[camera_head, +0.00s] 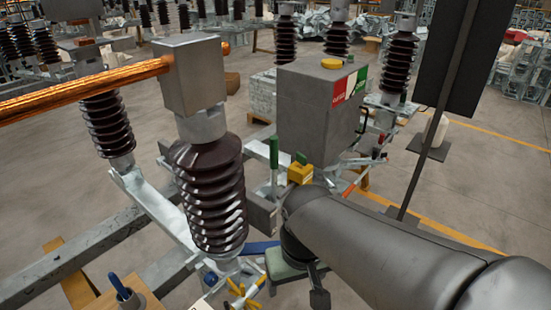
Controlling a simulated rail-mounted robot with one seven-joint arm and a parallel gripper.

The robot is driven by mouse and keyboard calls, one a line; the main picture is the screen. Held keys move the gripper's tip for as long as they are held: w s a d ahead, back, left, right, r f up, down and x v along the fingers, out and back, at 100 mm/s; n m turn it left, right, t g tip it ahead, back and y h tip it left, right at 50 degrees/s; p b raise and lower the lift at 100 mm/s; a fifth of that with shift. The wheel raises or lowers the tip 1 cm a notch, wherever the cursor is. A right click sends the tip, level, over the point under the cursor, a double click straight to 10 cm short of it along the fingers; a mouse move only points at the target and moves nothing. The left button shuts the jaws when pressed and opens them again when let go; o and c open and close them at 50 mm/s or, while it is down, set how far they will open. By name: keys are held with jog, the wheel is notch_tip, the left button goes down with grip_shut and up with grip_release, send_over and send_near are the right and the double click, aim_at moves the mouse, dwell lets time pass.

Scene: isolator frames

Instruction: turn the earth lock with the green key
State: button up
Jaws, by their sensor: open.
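A small yellow block (300,174), which looks like a lock body, sits below the grey mechanism box. A small green piece (301,158), likely the green key, stands at its top; whether it is inserted or behind it I cannot tell. An upright green-handled lever (274,153) stands just left of the block. My grey arm comes in from the lower right, and its wrist bends down close in front of the yellow block. My gripper (318,292) shows only in part as a dark finger below the wrist. It is open and lower than the block; nothing is seen in it.
The grey mechanism box (318,105) with a red, white and green label stands behind. A ribbed brown insulator (210,195) with a copper bar (85,88) stands close on the left. A dark panel on a post (455,55) rises at right. A blue-handled item (118,285) sits lower left.

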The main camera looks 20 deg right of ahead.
jog(key=shift+s+f, duration=0.15)
dwell(0.4)
notch_tip(320, 180, down, 3)
jog(key=shift+r+b, duration=0.1)
jog(key=shift+b, duration=1.1)
